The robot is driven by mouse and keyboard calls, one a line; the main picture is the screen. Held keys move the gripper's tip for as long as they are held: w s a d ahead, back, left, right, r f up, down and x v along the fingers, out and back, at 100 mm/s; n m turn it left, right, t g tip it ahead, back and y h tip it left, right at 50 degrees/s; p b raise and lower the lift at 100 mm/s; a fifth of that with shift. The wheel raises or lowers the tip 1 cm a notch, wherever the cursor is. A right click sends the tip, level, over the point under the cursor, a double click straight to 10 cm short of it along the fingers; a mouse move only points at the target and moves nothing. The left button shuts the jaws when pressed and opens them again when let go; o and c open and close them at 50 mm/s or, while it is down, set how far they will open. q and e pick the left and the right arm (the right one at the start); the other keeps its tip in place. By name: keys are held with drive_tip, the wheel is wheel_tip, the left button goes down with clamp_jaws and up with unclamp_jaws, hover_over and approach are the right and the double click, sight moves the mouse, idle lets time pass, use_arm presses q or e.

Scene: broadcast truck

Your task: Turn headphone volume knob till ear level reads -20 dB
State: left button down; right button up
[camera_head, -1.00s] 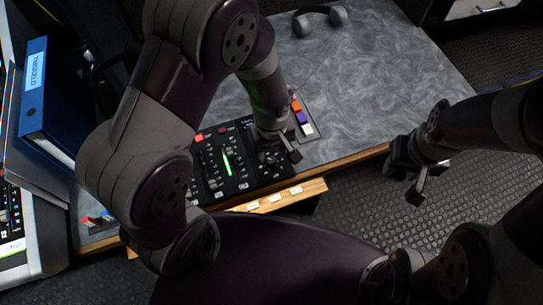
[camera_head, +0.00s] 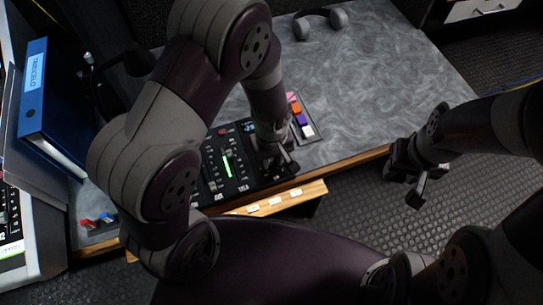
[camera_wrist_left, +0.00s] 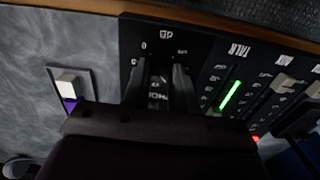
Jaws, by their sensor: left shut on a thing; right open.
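The dark control panel (camera_head: 212,172) lies on the desk's front edge, with faders and a lit green meter bar (camera_head: 227,166). A small blue display (camera_head: 249,127) shows near its upper right; its reading is too small to tell. My left gripper (camera_head: 275,160) is over the panel's right end, pointing down, shut on the headphone volume knob. In the left wrist view, its two fingers (camera_wrist_left: 159,88) stand on either side of the knob's place, with dial markings around; the knob itself is mostly hidden. My right gripper (camera_head: 408,180) is open and empty, above the floor right of the desk.
Headphones (camera_head: 320,20) lie at the back of the grey desk (camera_head: 375,85), which is largely clear there. Coloured buttons (camera_head: 299,116) sit right of the panel. A blue binder (camera_head: 50,110) stands at left.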

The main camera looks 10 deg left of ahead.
sight(272, 162)
use_arm(q)
drive_tip(key=m+p, duration=0.2)
drive_tip(key=m, duration=0.2)
drive_tip(key=shift+r, duration=0.15)
drive_tip(key=shift+m+p, duration=1.2)
drive_tip(key=shift+m, duration=1)
drive_tip(key=c, duration=0.9)
unclamp_jaws()
wheel_tip(272, 162, up, 12)
drive_tip(key=p, duration=0.1)
drive_tip(key=shift+r, duration=0.25)
